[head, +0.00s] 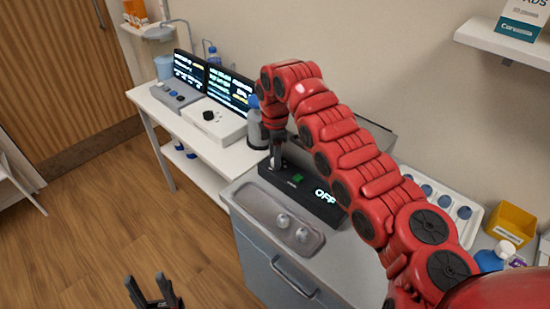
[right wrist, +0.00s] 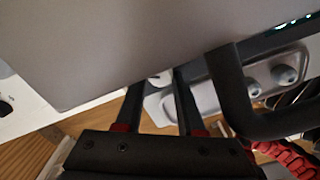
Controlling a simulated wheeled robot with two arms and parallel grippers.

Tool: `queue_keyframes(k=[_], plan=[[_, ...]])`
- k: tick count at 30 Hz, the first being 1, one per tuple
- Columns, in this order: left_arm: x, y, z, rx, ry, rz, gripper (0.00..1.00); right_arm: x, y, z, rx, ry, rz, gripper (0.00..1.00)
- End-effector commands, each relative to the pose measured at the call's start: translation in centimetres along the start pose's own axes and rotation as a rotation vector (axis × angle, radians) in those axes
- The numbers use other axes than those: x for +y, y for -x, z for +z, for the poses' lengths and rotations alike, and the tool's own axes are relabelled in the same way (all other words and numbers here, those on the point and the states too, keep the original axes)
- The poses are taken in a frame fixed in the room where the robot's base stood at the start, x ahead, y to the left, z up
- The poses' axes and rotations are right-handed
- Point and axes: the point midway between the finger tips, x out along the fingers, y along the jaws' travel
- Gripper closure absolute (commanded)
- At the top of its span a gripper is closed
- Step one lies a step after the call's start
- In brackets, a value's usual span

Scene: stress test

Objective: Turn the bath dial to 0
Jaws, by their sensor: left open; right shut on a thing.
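A black control panel (head: 320,210) stands at the front of the bath, with a lit "OFF" display and a green button. My right gripper (head: 275,163) reaches down to the left end of this panel and is shut on its pale dial, mostly hidden by the fingers. In the right wrist view, my right gripper's two fingers (right wrist: 162,85) stand either side of a small pale round part, the dial (right wrist: 160,78). The dial's mark and setting cannot be read. My left gripper (head: 152,290) is open and empty above the floor, away from the bath.
A white box with a black knob (head: 208,115), screens (head: 228,88) and a blue-capped bottle (head: 257,138) stand left. A yellow bin (head: 512,222) is right. A grey surface (right wrist: 100,45) fills much of the wrist view.

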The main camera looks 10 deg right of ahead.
Motion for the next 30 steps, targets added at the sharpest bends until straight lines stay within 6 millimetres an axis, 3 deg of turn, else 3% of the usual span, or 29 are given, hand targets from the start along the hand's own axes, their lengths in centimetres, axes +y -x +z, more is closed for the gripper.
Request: queue_keyframes(k=[10,11,12,23,26,30], plan=[[0.0,0.0,0.0,0.000,0.000,0.000,0.50,0.2,0.2,0.0,0.000,0.003,0.007,1.00],[0.0,0.0,0.0,0.000,0.000,0.000,0.50,0.2,0.2,0.0,0.000,0.003,0.007,0.57],[0.0,0.0,0.0,0.000,0.000,0.000,0.50,0.2,0.2,0.0,0.000,0.003,0.007,0.49],[0.0,0.1,0.0,0.000,0.000,0.000,0.50,0.1,0.7,-0.1,-0.001,0.002,0.005,0.49],[0.0,0.5,0.1,0.000,0.000,0.000,0.50,0.1,2.2,-0.1,-0.003,0.003,0.005,0.49],[0.0,0.8,0.1,0.000,0.000,0.000,0.50,0.2,5.6,-0.1,-0.004,0.003,0.009,0.49]])
